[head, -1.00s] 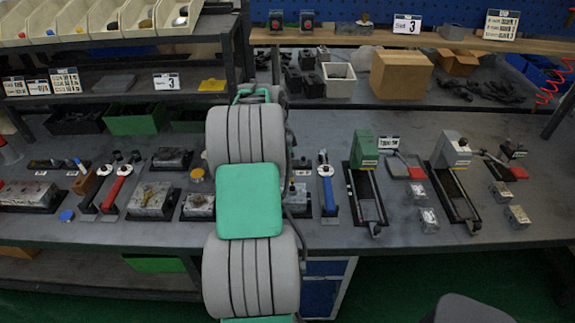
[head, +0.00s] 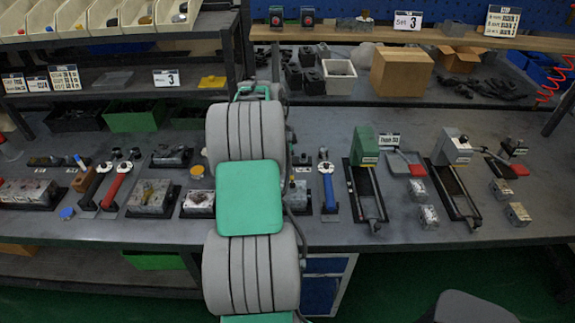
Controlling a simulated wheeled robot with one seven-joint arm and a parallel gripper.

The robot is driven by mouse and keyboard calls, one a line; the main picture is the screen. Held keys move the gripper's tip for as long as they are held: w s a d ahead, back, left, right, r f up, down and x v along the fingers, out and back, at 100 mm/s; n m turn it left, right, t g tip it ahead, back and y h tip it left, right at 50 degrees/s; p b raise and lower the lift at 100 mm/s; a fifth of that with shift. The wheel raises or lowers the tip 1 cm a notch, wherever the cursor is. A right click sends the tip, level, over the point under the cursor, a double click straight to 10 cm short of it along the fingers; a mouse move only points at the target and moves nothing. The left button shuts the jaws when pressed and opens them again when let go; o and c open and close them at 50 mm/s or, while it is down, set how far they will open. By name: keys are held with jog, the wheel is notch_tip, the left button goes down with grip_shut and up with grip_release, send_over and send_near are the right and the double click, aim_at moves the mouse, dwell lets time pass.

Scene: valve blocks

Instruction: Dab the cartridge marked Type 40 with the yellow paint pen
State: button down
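My arm rises through the middle of the head view, and my gripper is not visible; the arm hides part of the bench. Several small grey metal blocks lie on the right side of the bench, including one near the middle right (head: 416,190), one below it (head: 428,217) and two farther right (head: 501,190). They could be cartridges, but I cannot read any type marking on them. I cannot make out the yellow paint pen.
A green press (head: 363,148) and a grey press (head: 455,148) stand on the right of the bench (head: 300,235). Red-handled (head: 117,187) and blue-handled (head: 329,190) tools stand left and right of my arm. Valve blocks on dark trays (head: 153,197) fill the left.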

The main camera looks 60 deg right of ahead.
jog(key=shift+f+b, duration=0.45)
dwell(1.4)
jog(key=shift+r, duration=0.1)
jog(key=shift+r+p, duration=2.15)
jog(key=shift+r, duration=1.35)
